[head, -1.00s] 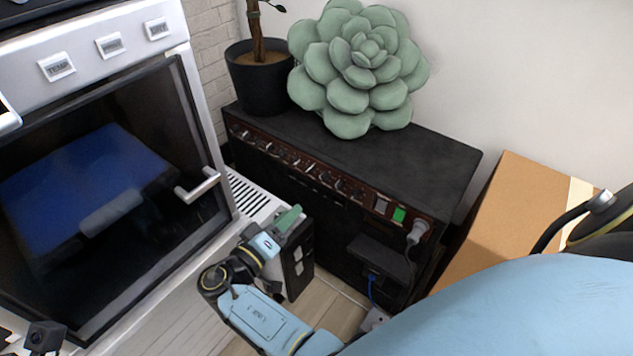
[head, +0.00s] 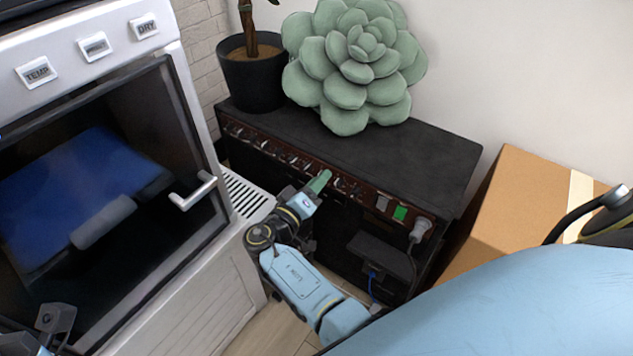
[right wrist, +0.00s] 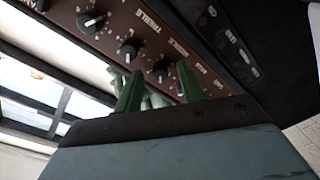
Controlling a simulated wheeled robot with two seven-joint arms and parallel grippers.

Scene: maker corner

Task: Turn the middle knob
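A black amplifier (head: 400,160) stands against the wall, with a row of knobs on its dark red front panel. In the right wrist view several black knobs with white pointers show, including one knob (right wrist: 129,51) near a "TREBLE" label and another knob (right wrist: 160,73) farther along the row. My right gripper (head: 320,181) is close in front of the panel in the head view. In the right wrist view its green fingers (right wrist: 160,90) are apart, with the farther knob appearing between them; I cannot tell whether they touch it. Part of my left gripper (head: 55,320) shows at lower left, its fingers unclear.
A white oven (head: 190,270) with a bar handle (head: 194,190) stands left of my right arm. A potted plant (head: 252,80) and a green succulent cushion (head: 355,65) rest on the amplifier. A plug (head: 419,229) sticks out at right, beside a cardboard box (head: 525,205).

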